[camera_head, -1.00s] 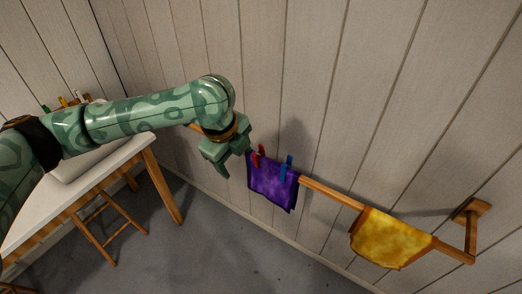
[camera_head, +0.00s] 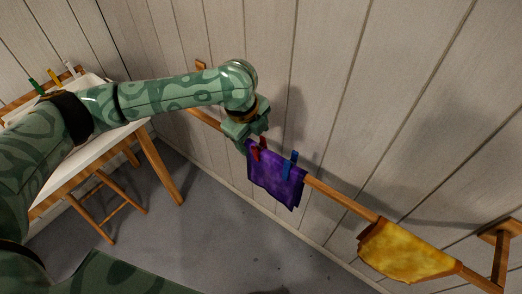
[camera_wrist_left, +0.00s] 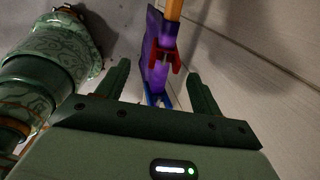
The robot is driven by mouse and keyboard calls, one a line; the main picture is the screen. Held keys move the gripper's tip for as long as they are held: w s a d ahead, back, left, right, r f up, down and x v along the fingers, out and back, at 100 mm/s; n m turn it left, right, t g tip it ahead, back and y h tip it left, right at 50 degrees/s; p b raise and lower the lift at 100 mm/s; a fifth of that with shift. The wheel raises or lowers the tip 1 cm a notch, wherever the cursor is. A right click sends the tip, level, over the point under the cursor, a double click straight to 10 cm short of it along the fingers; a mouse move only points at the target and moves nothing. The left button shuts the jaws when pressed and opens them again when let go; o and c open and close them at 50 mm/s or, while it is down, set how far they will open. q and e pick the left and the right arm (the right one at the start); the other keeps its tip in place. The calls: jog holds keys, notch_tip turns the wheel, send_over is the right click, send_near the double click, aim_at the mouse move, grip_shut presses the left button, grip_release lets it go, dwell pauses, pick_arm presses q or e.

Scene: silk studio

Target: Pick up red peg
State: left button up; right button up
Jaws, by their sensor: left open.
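The red peg (camera_head: 256,151) is clipped over the top edge of a purple cloth (camera_head: 274,178) that hangs on a wooden rail. In the left wrist view the red peg (camera_wrist_left: 166,55) shows ahead, between the lines of the two fingers and beyond their tips. A blue peg (camera_head: 290,164) clips the same cloth to the right; it also shows in the left wrist view (camera_wrist_left: 154,98). My left gripper (camera_head: 254,130) is open and empty, close beside the red peg; I cannot tell whether they touch. My right gripper is not in view.
The wooden rail (camera_head: 340,196) runs along the plank wall, with a yellow cloth (camera_head: 405,252) farther right. A white-topped table (camera_head: 75,160) stands at the left, with several pegs behind it, including a green one (camera_head: 36,86). The floor below the rail is clear.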

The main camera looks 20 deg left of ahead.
aim_at(259, 147)
pick_arm(q)
jog(key=shift+x, duration=1)
jog(key=shift+w+f+b, duration=0.1)
jog(key=shift+f+b, duration=0.25)
jog(key=shift+b, duration=0.05)
jog(key=b+x, duration=0.2)
jog(key=x, duration=0.1)
jog(key=b+x, duration=0.1)
jog(key=x, duration=0.1)
jog(key=shift+w+d, duration=0.1)
jog(key=shift+w, duration=0.25)
jog(key=shift+r, duration=0.15)
jog(key=c, duration=1)
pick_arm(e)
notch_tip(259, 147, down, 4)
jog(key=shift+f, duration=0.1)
